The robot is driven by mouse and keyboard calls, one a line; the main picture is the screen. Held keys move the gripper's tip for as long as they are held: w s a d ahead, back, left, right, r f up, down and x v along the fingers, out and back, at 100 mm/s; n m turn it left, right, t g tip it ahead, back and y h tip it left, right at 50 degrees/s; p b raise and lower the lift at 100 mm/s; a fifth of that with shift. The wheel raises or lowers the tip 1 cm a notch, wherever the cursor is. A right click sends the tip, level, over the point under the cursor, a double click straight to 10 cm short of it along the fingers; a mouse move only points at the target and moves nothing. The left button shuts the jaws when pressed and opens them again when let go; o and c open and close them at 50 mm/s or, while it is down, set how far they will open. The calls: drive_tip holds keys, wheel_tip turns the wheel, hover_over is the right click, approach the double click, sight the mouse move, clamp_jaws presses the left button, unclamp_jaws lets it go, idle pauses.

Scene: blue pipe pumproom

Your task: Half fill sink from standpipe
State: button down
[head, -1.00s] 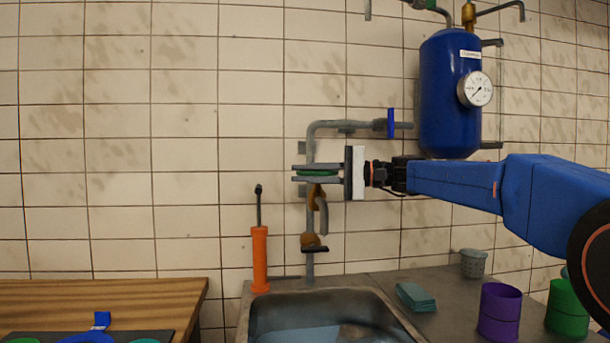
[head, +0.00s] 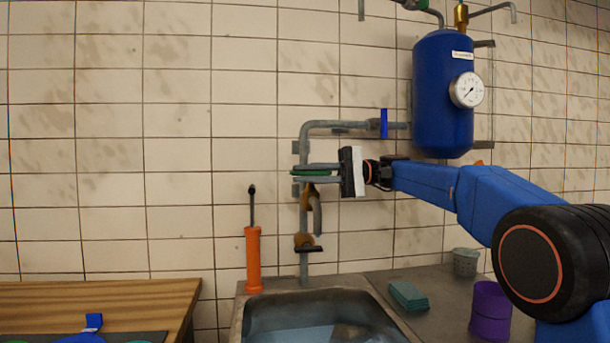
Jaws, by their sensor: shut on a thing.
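The grey standpipe (head: 304,222) runs up the tiled wall behind the sink and bends right toward the blue tank. My gripper (head: 312,173) is shut on a green handwheel (head: 309,173) on the standpipe, one finger above it and one below. A brass spout fitting (head: 308,196) with a grey outlet hangs just below the handwheel. A lower brass valve (head: 304,240) has a black lever, lying level. The sink (head: 240,322) is at the bottom centre, with water (head: 305,333) in it; its level is hard to judge because the front is cut off.
A blue tank (head: 441,95) with a round gauge (head: 466,90) hangs at upper right, with a blue-handled valve (head: 384,123) on its pipe. An orange pump (head: 253,260) stands at the sink's left rear. Teal cloths (head: 408,295), a purple cup (head: 490,312) and a grey basket (head: 466,261) are right.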

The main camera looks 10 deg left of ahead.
sight(326, 174)
drive_tip(key=shift+f, duration=0.1)
drive_tip(key=c, duration=1.8)
unclamp_jaws()
drive_tip(key=shift+o, duration=0.2)
drive_tip(key=shift+d, duration=0.1)
drive_tip(key=shift+v, duration=3.65)
